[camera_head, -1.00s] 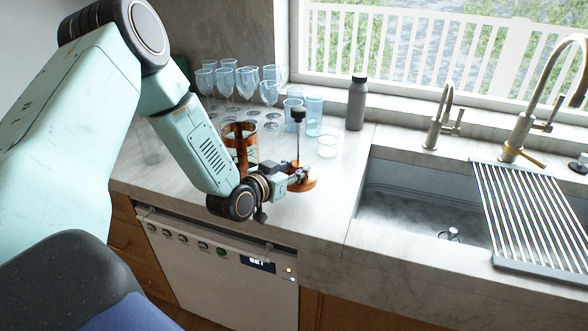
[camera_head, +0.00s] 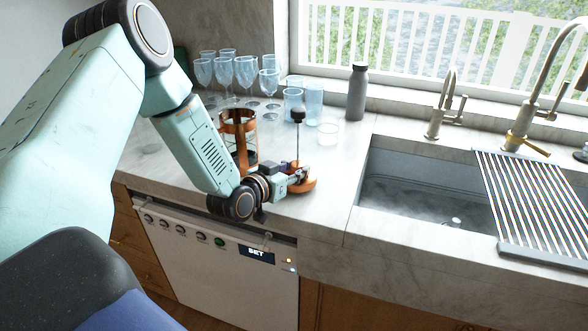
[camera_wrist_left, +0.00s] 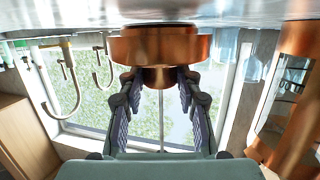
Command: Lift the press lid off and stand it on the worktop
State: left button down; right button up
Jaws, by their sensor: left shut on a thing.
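The press lid is a copper disc (camera_head: 303,186) with a thin upright rod and a dark knob (camera_head: 298,115). My left gripper (camera_head: 298,178) is shut on it low down, by the copper collar at the rod's base. In the left wrist view, which is upside down, the fingers (camera_wrist_left: 160,88) flank the collar under the lid disc (camera_wrist_left: 160,46). The lid is upright, at or just above the worktop (camera_head: 335,172); I cannot tell if it touches. The copper-framed press body (camera_head: 238,140) stands open-topped to its left, apart from the lid. My right gripper is not in view.
Several glasses (camera_head: 245,72) stand behind the press. A small clear cup (camera_head: 328,133) and a grey bottle (camera_head: 357,92) stand behind the lid. The sink (camera_head: 420,190) opens to the right, past a strip of bare worktop. The worktop's front edge is close to the gripper.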

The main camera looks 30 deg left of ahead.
pick_arm(q)
jog(key=c, duration=1.3)
grip_release()
jog(key=shift+w, duration=0.1)
jog(key=o, duration=0.5)
jog(key=shift+c, duration=0.2)
jog(key=shift+s+a, duration=0.1)
jog(key=shift+s, duration=0.1)
jog(key=v, duration=0.6)
jog(key=shift+s, duration=0.1)
jog(key=shift+s+r, duration=0.2)
jog(key=shift+s, duration=0.4)
jog(key=shift+w, duration=0.1)
